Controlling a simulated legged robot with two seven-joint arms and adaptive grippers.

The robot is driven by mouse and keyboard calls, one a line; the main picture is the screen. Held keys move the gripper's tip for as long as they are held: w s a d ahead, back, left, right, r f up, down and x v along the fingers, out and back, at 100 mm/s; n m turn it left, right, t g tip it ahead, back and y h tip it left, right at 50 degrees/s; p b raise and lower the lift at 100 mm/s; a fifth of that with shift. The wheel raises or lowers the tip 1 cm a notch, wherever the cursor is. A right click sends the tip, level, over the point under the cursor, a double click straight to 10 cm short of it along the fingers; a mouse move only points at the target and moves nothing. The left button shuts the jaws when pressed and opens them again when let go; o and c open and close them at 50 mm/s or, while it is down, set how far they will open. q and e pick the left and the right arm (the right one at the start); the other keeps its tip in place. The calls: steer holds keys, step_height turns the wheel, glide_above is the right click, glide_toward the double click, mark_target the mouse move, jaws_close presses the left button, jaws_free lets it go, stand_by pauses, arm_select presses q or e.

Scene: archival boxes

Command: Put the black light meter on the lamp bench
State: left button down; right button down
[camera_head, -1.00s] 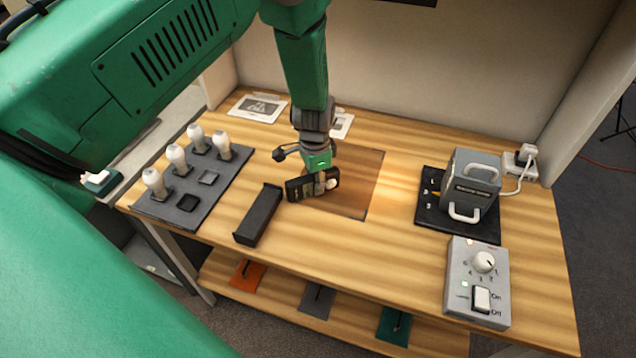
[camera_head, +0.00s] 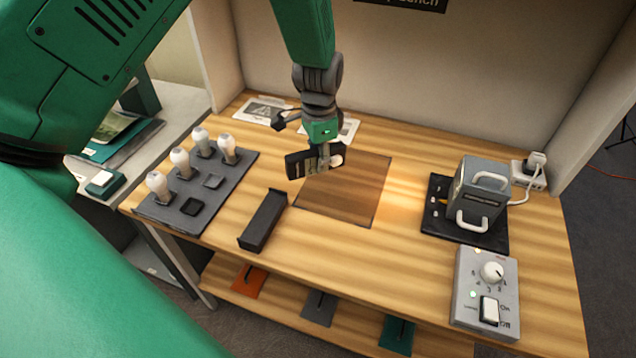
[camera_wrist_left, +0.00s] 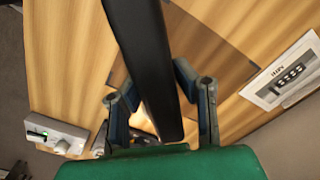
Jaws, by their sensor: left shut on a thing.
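The black light meter (camera_head: 301,164) is held in my left gripper (camera_head: 326,162), above the wooden bench top near the back middle. In the left wrist view the black meter (camera_wrist_left: 145,65) stands between the two fingers of my left gripper (camera_wrist_left: 160,105), and the wood lies behind it. The lamp bench (camera_head: 390,268) has a light wood top with a darker brown square (camera_head: 345,196) in the middle, partly below the meter. My right gripper does not show.
A black tray-like holder (camera_head: 263,220) lies left of the brown square. A dark rack with several white bulbs (camera_head: 190,185) stands at the left. A grey lamp box (camera_head: 477,192) and a control box with a dial (camera_head: 486,295) stand at the right. Printed cards (camera_head: 264,108) lie at the back.

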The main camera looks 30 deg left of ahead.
arm_select(q)
steer(key=shift+a, duration=0.1)
glide_above(320, 197)
step_height(320, 197, down, 5)
steer(key=shift+f, duration=0.15)
step_height(320, 197, down, 4)
steer(key=shift+r+p, duration=0.25)
steer(key=shift+p, duration=0.15)
steer(key=shift+a+f, duration=0.15)
steer(key=shift+f, duration=0.25)
steer(key=c, duration=1.3)
jaws_free()
steer(key=shift+d, duration=0.2)
